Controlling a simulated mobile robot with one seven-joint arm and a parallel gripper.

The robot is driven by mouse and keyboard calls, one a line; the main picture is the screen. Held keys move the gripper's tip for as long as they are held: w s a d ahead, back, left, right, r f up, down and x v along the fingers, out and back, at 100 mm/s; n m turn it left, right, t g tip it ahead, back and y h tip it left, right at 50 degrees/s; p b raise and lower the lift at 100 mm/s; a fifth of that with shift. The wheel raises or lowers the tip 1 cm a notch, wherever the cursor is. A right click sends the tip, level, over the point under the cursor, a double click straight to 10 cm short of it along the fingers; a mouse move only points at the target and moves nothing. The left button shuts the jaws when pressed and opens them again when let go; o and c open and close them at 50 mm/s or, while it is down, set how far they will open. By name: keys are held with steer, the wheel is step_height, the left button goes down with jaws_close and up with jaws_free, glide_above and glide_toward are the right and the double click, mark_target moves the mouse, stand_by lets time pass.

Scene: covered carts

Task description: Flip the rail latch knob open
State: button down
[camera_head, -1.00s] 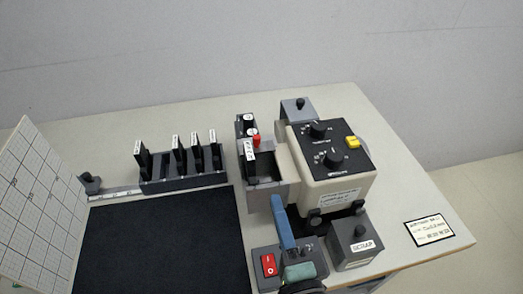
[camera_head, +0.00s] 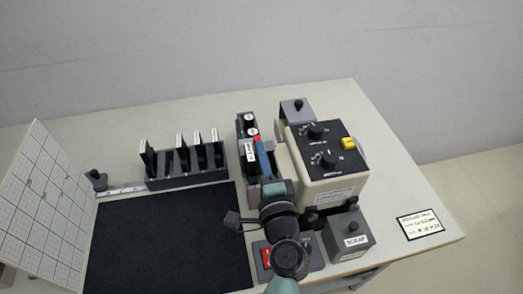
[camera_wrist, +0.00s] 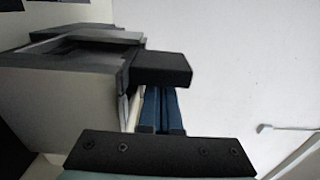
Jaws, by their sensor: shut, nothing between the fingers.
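The grey-and-black rail unit (camera_head: 242,150) stands along the left side of the cream machine (camera_head: 325,190). A small red part (camera_head: 253,137) shows on its top near a white disc; I cannot tell for certain whether this is the latch knob. My gripper (camera_head: 262,150) has its blue fingers together over the rail unit, close to the red part. In the wrist view, the blue fingers (camera_wrist: 162,95) lie side by side with nothing seen between them. Their tips end at a black block (camera_wrist: 162,68), which hides them; contact is unclear.
A black mat (camera_head: 165,235) lies left, with a rack of upright black plates (camera_head: 185,175) behind it. The grey SCRAP box (camera_head: 348,237) stands right of my arm. A red switch (camera_head: 265,256) is partly covered by my arm. A gridded panel (camera_head: 40,200) leans at far left.

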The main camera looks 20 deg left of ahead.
steer(key=shift+b+x, duration=0.35)
steer(key=shift+x, duration=0.7)
steer(key=shift+s+r, duration=0.1)
steer(key=shift+r, duration=0.2)
steer(key=shift+d, duration=0.1)
